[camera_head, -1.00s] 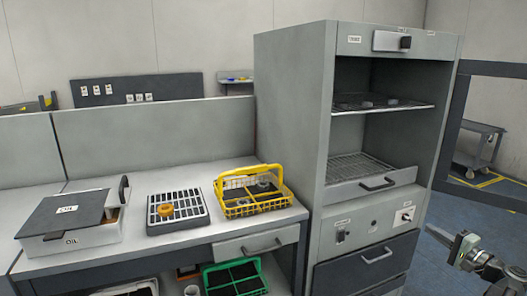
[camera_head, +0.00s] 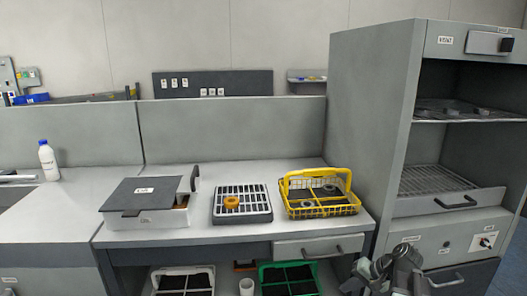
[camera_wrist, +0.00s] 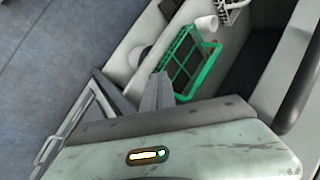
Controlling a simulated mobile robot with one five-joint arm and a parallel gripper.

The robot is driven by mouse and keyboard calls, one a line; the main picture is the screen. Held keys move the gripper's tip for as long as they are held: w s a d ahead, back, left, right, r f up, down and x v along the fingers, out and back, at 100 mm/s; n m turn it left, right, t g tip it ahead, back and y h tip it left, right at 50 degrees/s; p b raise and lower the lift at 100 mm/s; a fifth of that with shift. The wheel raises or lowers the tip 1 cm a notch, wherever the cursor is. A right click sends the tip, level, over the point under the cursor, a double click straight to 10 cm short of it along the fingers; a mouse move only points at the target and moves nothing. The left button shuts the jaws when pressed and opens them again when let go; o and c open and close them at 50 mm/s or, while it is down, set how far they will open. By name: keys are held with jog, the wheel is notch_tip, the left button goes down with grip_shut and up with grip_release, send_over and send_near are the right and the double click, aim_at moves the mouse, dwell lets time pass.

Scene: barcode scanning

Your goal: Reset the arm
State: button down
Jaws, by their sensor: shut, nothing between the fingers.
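My gripper (camera_wrist: 157,95) shows in the wrist view with its fingers together and nothing between them. In the head view my arm is at the lower right, in front of the grey cabinet (camera_head: 377,110), and I cannot make out the fingertips there. In the wrist view the green basket (camera_wrist: 205,75) on the lower shelf lies beyond the fingers, apart from them. The basket also shows in the head view (camera_head: 290,265), left of my arm.
A yellow wire basket (camera_head: 347,203), a grey rack (camera_head: 258,216) with an orange ring (camera_head: 231,202), and a lidded box (camera_head: 155,217) stand on the bench. A white bottle (camera_head: 48,160) is farther left. Wire shelves (camera_head: 430,180) sit inside the open cabinet.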

jog(key=s+a+f+n+g+h, duration=0.2)
jog(key=s+a+n+h, duration=0.1)
jog(key=a, duration=0.6)
jog(key=s+a+f+n+g+h, duration=0.3)
jog(key=a, duration=0.6)
notch_tip(320, 180, up, 22)
jog(key=p, duration=2.2)
jog(key=shift+w+d+r, duration=0.15)
jog(key=shift+w+d, duration=0.1)
jog(key=shift+d, duration=0.1)
